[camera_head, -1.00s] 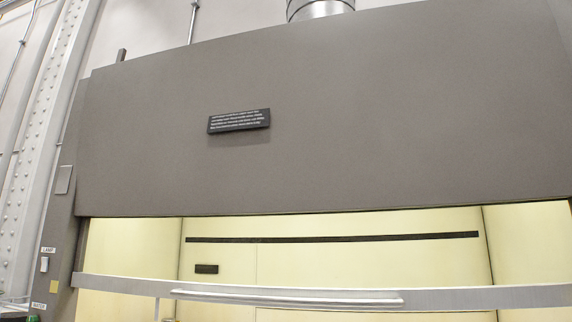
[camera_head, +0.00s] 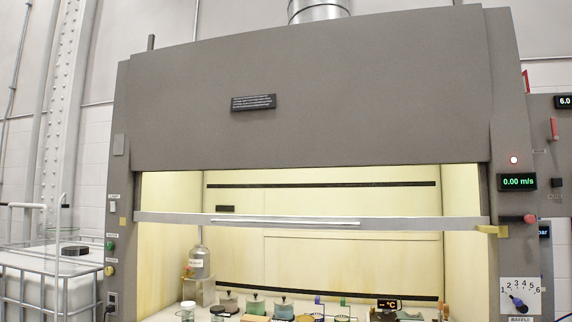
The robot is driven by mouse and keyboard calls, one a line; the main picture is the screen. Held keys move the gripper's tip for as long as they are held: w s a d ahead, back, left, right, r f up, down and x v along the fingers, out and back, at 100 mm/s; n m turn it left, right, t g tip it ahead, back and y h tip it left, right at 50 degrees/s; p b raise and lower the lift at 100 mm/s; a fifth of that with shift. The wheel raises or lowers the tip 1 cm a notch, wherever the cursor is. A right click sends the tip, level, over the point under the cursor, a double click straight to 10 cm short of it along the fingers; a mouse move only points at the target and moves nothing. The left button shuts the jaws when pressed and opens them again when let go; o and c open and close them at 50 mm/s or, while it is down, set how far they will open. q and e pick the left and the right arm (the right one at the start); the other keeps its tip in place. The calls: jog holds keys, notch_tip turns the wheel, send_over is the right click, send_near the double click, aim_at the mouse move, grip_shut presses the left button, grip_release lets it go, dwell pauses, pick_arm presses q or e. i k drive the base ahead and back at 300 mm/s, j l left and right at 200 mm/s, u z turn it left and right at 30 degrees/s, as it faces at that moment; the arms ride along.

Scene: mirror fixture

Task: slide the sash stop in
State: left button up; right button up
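A fume hood shows its glass sash partly raised, with a pale metal bar (camera_head: 300,222) along its lower edge. At the right end of that bar, on the right post, a short pin with a red knob (camera_head: 530,219) sticks out to the right; it looks like the sash stop. A yellow bracket (camera_head: 490,230) sits just below and left of it. How far the pin reaches into the post is too small to tell. Neither of my grippers is in view.
Inside the hood stand a large bottle (camera_head: 197,263) and several small jars and tools. The right post carries a 0.00 m/s display (camera_head: 517,182) with a red lamp above and a numbered dial (camera_head: 520,297) below. A caged white tank (camera_head: 50,275) stands at left.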

aim_at(529, 219)
jog(key=z, duration=1.25)
jog(key=i+l+u, duration=0.1)
jog(key=u, duration=0.45)
jog(key=i+l+u, duration=0.25)
jog(key=i+l, duration=0.15)
jog(key=l, duration=0.2)
jog(key=i+l+u, duration=0.1)
jog(key=l, duration=0.2)
jog(key=i+l+u, duration=0.25)
jog(key=l, duration=0.4)
jog(key=i+l+u, duration=0.1)
jog(key=i+l, duration=0.15)
jog(key=l, duration=0.15)
jog(key=i+l, duration=0.1)
jog(key=l, duration=0.25)
jog(key=i+l, duration=0.15)
jog(key=l, duration=0.2)
jog(key=i+l, duration=0.1)
jog(key=l, duration=0.2)
